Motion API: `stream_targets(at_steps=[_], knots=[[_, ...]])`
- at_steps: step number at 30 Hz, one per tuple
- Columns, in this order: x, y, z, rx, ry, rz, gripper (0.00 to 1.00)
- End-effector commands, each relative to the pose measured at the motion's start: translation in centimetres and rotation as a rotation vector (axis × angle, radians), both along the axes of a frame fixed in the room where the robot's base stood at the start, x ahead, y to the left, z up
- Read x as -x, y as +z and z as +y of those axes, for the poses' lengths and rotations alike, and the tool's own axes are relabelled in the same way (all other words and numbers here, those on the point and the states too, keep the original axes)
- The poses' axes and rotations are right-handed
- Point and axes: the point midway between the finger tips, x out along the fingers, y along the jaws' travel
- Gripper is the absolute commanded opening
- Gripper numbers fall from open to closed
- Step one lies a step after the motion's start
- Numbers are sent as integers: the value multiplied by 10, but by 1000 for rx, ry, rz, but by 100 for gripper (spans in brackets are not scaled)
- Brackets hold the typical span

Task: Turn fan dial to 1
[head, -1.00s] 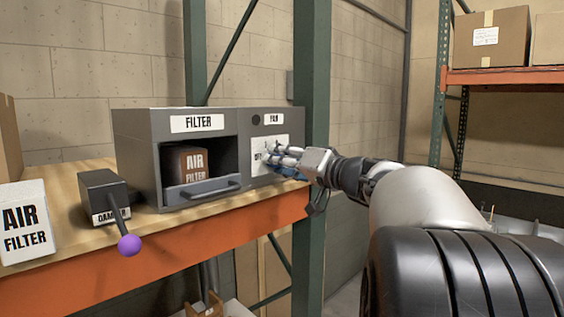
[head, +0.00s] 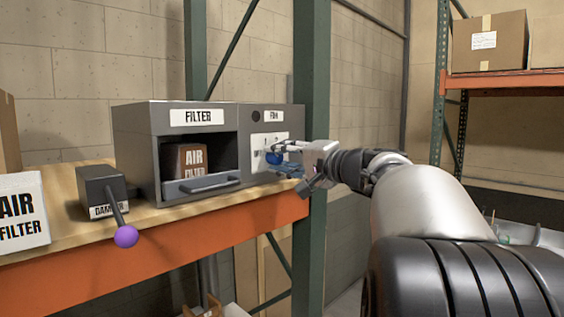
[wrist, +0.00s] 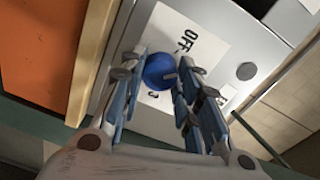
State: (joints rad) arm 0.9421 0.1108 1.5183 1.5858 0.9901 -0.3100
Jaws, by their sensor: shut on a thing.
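The fan dial is a round blue knob (wrist: 160,72) on a white label plate (wrist: 205,45) marked OFF and with numbers. The plate is on the right part of the grey filter box, under the FAN label (head: 273,116). My gripper (wrist: 160,80) has its two fingers on either side of the knob and is shut on it. In the head view my gripper (head: 282,158) is at the fan panel, with part of the blue knob (head: 273,158) showing. The knob's pointer setting cannot be read clearly.
The grey box has an open FILTER bay (head: 200,160) holding a brown air filter box. A damper lever with a purple ball (head: 126,237) and a white air filter box (head: 22,212) stand left. A green rack post (head: 311,110) stands close beside my gripper.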

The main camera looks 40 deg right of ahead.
Motion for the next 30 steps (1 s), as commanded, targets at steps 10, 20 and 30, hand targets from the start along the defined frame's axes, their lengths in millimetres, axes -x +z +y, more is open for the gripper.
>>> stream_targets(at_steps=[10,20,30], knots=[[0,0,0,-210,-1,17,6],[0,0,-1,-283,-1,22,6],[0,0,0,-287,0,23,6]])
